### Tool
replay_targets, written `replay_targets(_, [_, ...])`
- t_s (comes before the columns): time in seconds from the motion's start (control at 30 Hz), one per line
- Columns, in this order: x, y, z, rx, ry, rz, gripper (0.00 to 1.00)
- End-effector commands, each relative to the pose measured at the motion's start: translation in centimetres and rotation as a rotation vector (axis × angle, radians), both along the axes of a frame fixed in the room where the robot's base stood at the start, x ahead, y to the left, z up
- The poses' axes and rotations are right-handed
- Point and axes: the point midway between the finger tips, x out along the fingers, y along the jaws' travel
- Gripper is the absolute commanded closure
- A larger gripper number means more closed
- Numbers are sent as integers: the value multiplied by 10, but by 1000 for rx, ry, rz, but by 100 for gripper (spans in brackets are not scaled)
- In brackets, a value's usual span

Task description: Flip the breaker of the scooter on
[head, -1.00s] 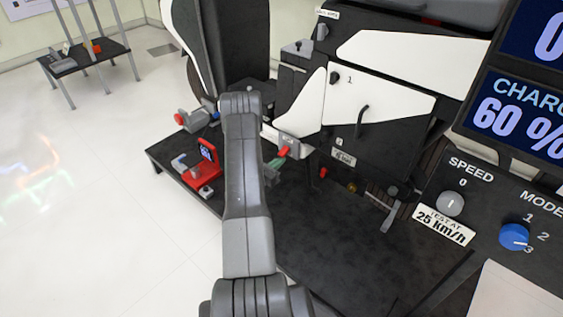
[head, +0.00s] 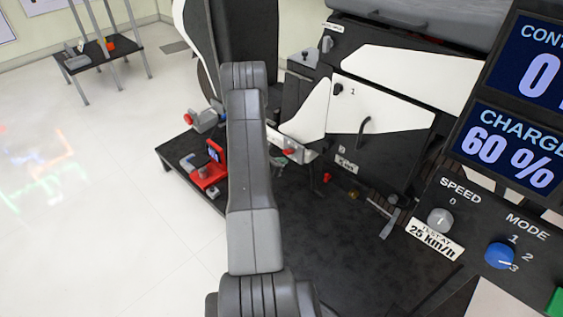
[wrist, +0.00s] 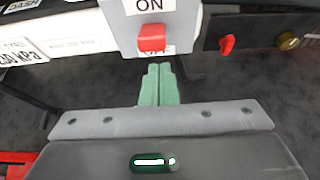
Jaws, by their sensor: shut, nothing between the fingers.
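The breaker is a grey box (wrist: 185,20) with a red lever (wrist: 151,38) in the wrist view, at the top centre. An ON label sits above the lever and a partly hidden OFF label below it. The lever sits low, just over OFF. In the head view the red lever (head: 289,152) shows just right of my arm, on the scooter's side. My gripper (wrist: 160,68) is shut and empty, its green fingertips together just below the OFF label in the wrist picture. Whether the tips touch the box I cannot tell. My arm mostly hides the gripper in the head view.
A smaller red part (wrist: 227,44) and a brass knob (wrist: 288,41) are right of the breaker. A red device (head: 208,170) stands on the low black platform at left. The display panel (head: 520,130) with speed and mode knobs is at right. White floor lies open at left.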

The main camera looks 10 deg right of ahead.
Motion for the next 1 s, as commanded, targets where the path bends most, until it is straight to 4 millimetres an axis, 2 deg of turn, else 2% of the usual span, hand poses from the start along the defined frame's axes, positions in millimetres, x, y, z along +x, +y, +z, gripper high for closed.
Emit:
replay_targets(0.3, [0,0,14,-1,-1,0,100])
replay_targets(0.67, [-1,1,15,-1,0,0,100])
replay_targets(0.87, [-13,18,27,0,0,4,100])
replay_targets(1.0, [-30,41,42,-1,1,5,100])
